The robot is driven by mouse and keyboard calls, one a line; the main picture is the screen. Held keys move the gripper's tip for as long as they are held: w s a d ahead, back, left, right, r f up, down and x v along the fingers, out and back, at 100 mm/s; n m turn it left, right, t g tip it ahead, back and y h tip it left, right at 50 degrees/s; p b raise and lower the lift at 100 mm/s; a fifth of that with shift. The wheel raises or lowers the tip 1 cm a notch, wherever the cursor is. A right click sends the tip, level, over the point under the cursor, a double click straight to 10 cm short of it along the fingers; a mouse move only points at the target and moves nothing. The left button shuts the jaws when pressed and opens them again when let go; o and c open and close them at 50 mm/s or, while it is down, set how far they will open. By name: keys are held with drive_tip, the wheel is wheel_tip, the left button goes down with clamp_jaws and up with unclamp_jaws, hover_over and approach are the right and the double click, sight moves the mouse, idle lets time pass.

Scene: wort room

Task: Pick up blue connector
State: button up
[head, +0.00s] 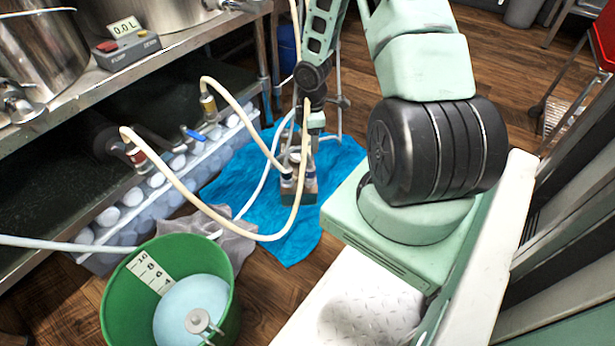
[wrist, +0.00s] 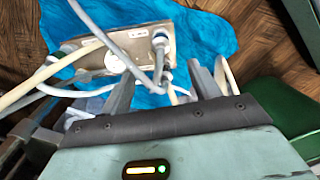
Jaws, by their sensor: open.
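A connector with a dark blue band (head: 286,181) stands upright in a small metal block (head: 300,198) on the blue cloth, with a cream hose from its top. Other hose ends stand close beside it in the block. In the wrist view, a grey connector with a bluish ring (wrist: 160,42) stands at the right end of the block (wrist: 176,58); I cannot tell if it is the same one. My gripper (wrist: 164,88) is open, its fingers apart, with hoses passing between and near them. In the head view, my gripper (head: 316,124) is just above the block, partly hidden by hoses.
Cream hoses (head: 250,236) loop from fittings under the steel bench to the block. A green bucket (head: 115,300) stands at front left. The blue cloth (head: 232,186) lies on the wooden floor beside a crate of pale round items (head: 130,198). A grey cloth (head: 200,232) lies nearby.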

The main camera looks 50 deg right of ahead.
sight(310, 169)
wheel_tip(310, 169, down, 10)
drive_tip(key=b, duration=0.6)
drive_tip(key=shift+r, duration=0.25)
drive_tip(key=f+b, duration=0.5)
drive_tip(key=shift+w+a, duration=0.15)
drive_tip(key=shift+a, duration=0.1)
drive_tip(key=c, duration=1.1)
drive_tip(key=shift+r, duration=0.1)
wheel_tip(310, 169, up, 10)
drive_tip(key=p, duration=0.7)
drive_tip(key=shift+p, duration=0.4)
drive_tip(key=shift+r+p, duration=2.2)
drive_tip(key=shift+p, duration=0.4)
